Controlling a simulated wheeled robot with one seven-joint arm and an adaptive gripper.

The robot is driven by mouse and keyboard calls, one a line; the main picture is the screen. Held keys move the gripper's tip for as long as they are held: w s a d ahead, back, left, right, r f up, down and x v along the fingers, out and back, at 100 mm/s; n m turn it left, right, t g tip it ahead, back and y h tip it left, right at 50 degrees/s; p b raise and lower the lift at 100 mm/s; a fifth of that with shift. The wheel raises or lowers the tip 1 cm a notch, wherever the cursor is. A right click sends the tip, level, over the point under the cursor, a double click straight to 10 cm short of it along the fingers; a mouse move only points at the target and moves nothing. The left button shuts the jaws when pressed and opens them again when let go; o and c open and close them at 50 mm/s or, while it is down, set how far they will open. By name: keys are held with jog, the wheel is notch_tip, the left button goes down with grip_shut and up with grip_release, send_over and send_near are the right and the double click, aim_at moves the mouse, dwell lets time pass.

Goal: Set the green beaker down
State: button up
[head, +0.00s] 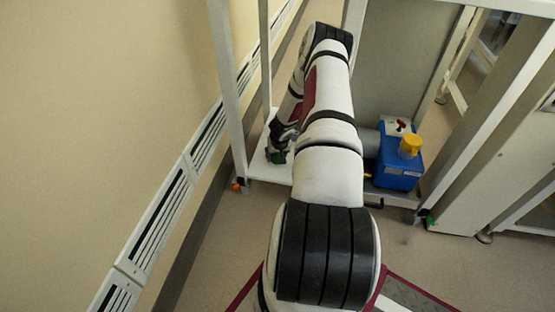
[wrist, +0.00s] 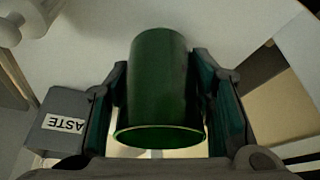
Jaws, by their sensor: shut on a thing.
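The green beaker (wrist: 158,85) fills the middle of the wrist view, between the two fingers of my gripper (wrist: 160,75). My gripper is shut on its sides. In the head view my gripper (head: 278,143) is low at the left of the frame stand, with a small part of the green beaker (head: 276,157) showing below it. A white shelf surface (head: 268,174) lies under the beaker. I cannot tell whether the beaker touches the shelf. My own arm hides part of the shelf.
White frame posts (head: 228,90) stand close to the gripper on the left, near the wall. A blue container with a yellow cap (head: 398,160) stands right of my arm. In the wrist view a grey box with a partly readable label (wrist: 65,125) is at the left.

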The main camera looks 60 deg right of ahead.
jog(key=shift+f+b, duration=0.3)
jog(key=shift+f, duration=0.7)
jog(key=shift+f, duration=0.1)
jog(key=o, duration=1)
jog(key=shift+o, duration=0.2)
jog(key=p+v, duration=0.4)
jog(key=v, duration=0.8)
jog(key=shift+p, duration=0.3)
